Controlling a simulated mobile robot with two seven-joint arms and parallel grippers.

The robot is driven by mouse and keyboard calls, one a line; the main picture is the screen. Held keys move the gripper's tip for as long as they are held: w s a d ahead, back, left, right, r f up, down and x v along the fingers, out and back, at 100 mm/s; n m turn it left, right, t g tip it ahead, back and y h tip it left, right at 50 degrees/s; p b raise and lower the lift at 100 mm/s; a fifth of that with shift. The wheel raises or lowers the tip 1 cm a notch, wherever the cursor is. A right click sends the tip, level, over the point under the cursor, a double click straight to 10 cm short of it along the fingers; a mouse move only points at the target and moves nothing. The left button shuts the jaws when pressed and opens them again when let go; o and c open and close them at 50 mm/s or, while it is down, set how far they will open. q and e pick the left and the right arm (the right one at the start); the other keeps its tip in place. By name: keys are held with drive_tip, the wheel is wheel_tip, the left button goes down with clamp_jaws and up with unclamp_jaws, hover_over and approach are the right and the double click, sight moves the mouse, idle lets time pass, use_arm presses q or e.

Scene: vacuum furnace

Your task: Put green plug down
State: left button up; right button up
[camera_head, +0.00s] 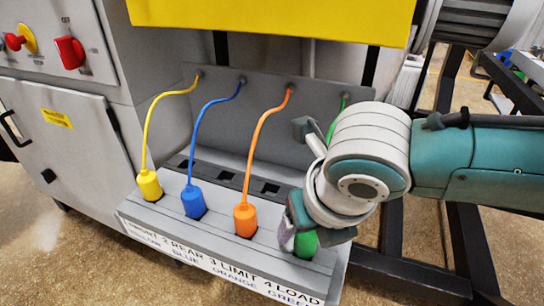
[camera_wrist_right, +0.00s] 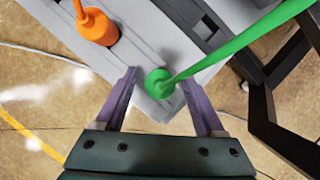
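The green plug (camera_head: 306,244) is at the right end of the row of plugs on the grey panel, partly hidden by my right gripper (camera_head: 296,232). In the right wrist view, the green plug (camera_wrist_right: 158,82) is seen from above with its green cable (camera_wrist_right: 235,42) running to the upper right. The purple-grey fingers of my right gripper (camera_wrist_right: 159,80) are on either side of the plug, with visible gaps between them and it. The gripper is open around the plug, which appears to rest on the panel. My left gripper is not in view.
Yellow (camera_head: 149,185), blue (camera_head: 193,201) and orange (camera_head: 245,219) plugs stand to the left on the grey panel (camera_head: 166,215). Dark square sockets (camera_head: 228,175) lie behind them. Cables rise to the back wall (camera_head: 262,115). A dark frame (camera_head: 470,250) stands at the right.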

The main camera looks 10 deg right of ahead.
drive_tip(key=shift+r, duration=0.1)
drive_tip(key=shift+r+p, duration=0.3)
drive_tip(key=shift+r, duration=0.05)
drive_tip(key=p+v, duration=0.3)
drive_tip(key=v, duration=0.9)
drive_tip(key=s+a+m+y, duration=0.3)
drive_tip(key=s+a+m, duration=0.3)
drive_tip(key=m, duration=0.8)
drive_tip(key=s+d+f+m+h, duration=0.1)
drive_tip(key=s+d+m, duration=0.4)
drive_tip(key=m, duration=0.5)
drive_tip(key=s+d+f+m+g+h, duration=0.1)
drive_tip(key=s+d+f+m+h, duration=0.1)
drive_tip(key=s+d+m, duration=0.2)
drive_tip(key=d+m, duration=0.3)
drive_tip(key=m, duration=0.3)
drive_tip(key=shift+s+d+m, duration=0.4)
